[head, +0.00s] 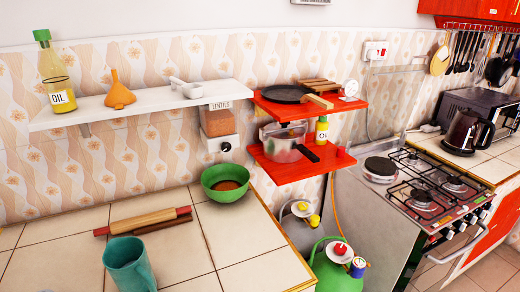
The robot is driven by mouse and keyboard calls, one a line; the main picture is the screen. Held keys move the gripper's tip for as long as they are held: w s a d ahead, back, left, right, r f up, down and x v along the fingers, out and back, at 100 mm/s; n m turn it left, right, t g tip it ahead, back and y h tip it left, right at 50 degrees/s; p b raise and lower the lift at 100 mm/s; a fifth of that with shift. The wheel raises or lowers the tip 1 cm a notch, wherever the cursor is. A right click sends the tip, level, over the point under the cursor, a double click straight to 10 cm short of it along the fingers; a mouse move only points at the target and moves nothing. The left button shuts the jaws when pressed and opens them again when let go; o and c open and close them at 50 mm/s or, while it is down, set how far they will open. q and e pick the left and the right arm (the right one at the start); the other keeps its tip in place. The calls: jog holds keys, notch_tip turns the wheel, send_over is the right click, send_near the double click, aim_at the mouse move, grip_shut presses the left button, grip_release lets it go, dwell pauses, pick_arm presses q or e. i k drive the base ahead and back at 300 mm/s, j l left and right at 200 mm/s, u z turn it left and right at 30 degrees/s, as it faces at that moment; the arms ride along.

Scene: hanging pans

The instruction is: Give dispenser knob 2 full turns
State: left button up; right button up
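The dispenser (217,122) is mounted on the tiled wall at the right end of the white shelf. It has a label reading lentils and a clear box with brown contents above a white lower part. Its round knob (225,147) sits on the front of the white part. A green bowl (226,183) stands on the tiled counter below the dispenser and holds something brown. Neither of my grippers shows in the head view.
A white shelf (140,107) with an oil bottle (55,75) and orange funnel (118,92) is left of the dispenser. Red shelves (292,165) with pots are close on its right. A rolling pin (145,221) and teal pitcher (128,265) are on the counter.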

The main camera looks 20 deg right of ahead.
aim_at(226, 147)
jog(key=k+l+z, duration=0.1)
jog(key=l+z, duration=0.45)
jog(key=z, duration=0.15)
jog(key=k+l+z, duration=0.1)
jog(key=l+z, duration=0.25)
